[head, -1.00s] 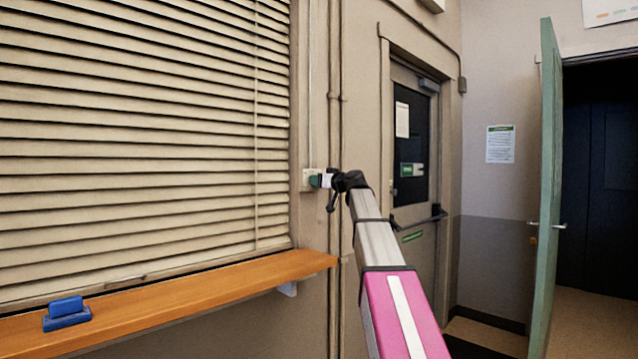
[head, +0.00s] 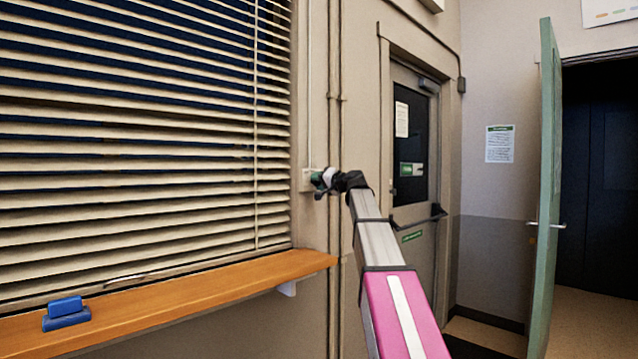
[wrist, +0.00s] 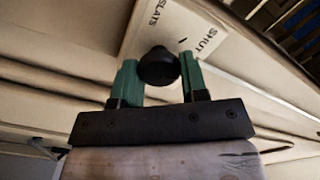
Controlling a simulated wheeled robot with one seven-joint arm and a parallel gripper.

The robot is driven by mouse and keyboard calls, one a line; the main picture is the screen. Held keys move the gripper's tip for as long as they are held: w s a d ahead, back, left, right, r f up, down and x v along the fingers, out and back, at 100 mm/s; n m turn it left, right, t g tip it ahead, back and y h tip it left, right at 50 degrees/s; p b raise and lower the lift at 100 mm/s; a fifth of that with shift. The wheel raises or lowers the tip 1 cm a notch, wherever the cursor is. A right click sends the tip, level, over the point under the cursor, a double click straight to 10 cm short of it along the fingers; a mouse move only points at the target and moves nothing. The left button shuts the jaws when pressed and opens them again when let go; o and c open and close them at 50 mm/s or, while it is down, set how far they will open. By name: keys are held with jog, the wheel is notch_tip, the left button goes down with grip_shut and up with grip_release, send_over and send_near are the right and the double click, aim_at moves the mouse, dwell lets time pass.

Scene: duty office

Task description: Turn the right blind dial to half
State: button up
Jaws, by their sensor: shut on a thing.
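The blind dial is a black knob (wrist: 158,68) on a pale plate (wrist: 205,32) in the wrist view. The plate carries the words SLATS and SHUT and a short dark mark. My gripper (wrist: 157,78) has its two green fingers on either side of the knob, shut on it. In the head view my gripper (head: 321,182) is at the wall plate just right of the window, and it hides the knob there. The window blind (head: 140,140) has its slats partly open, with dark gaps between them.
A wooden sill (head: 200,300) runs under the blind, with a blue object (head: 66,312) on it. Vertical pipes (head: 335,120) run down the wall beside the dial. A closed door (head: 415,150) and an open green door (head: 547,190) stand to the right.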

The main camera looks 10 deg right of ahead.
jog(key=shift+m, duration=0.5)
dwell(0.3)
jog(key=o, duration=0.9)
jog(key=v, duration=1.1)
